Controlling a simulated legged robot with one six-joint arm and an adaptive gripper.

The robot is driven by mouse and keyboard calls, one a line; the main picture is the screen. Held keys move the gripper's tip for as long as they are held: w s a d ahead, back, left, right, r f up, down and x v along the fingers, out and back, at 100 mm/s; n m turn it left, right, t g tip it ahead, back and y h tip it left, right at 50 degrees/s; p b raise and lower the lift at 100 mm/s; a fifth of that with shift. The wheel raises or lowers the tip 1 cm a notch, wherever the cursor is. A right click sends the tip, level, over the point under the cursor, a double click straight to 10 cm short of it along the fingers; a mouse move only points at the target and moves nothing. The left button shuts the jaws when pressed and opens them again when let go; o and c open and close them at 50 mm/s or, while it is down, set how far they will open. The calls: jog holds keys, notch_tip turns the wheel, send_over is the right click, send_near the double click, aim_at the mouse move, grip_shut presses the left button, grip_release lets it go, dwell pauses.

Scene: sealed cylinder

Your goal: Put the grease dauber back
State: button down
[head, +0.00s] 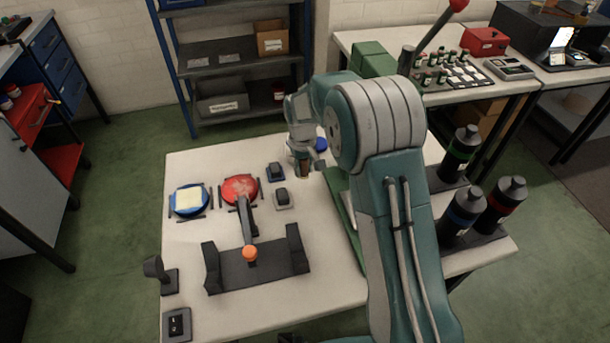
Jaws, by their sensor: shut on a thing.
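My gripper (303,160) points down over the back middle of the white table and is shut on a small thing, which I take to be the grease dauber. The thing is mostly hidden by the fingers, and only a brownish bit shows at the tips. A pale, round container (290,153) is partly visible right behind the fingers. A blue round piece (321,145) shows just right of them, partly covered by my arm. I cannot tell whether the held thing touches the container or the table.
Several dark bottles (462,215) stand right, behind my arm.

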aim_at(307, 175)
jog(key=shift+w+d+f, duration=0.15)
jog(key=shift+d+f, duration=0.05)
jog(key=shift+d, duration=0.05)
jog(key=f, duration=0.3)
jog(key=shift+w+d+f, duration=0.2)
jog(key=shift+w+d, duration=0.05)
jog(key=shift+a+f, duration=0.2)
jog(key=shift+f, duration=0.1)
jog(key=shift+c, duration=2)
grip_release()
jog(key=shift+d, duration=0.1)
